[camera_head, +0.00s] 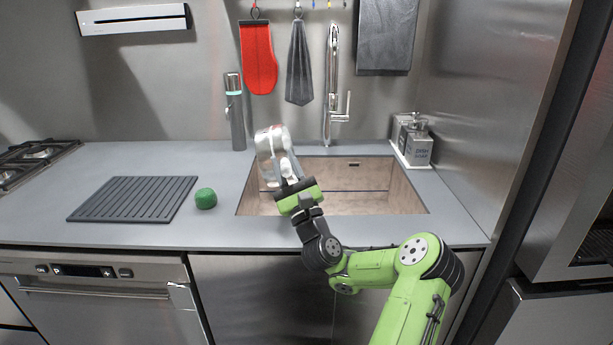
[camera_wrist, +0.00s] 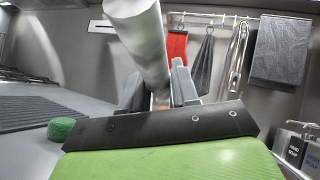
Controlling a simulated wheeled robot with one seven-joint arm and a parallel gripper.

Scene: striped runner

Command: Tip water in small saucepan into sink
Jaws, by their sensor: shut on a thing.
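The small saucepan (camera_head: 270,142) is silvery and is held up at the left end of the sink (camera_head: 402,190), above its rim. It looks tilted. My gripper (camera_head: 287,180) is shut on it from below and in front, hiding part of it. In the wrist view a pale grey rounded part of the saucepan (camera_wrist: 142,45) rises between the fingers of my gripper (camera_wrist: 160,92). Whether water is inside cannot be seen. The sink is a brownish basin, and its visible floor shows no clear water. The tall chrome faucet (camera_head: 333,90) stands behind it.
A green sponge-like ball (camera_head: 206,198) and a dark ribbed mat (camera_head: 135,199) lie left of the sink. A grey bottle (camera_head: 235,112) stands behind. Soap dispensers (camera_head: 417,148) stand right. A red mitt (camera_head: 258,58) and grey cloths hang on the wall.

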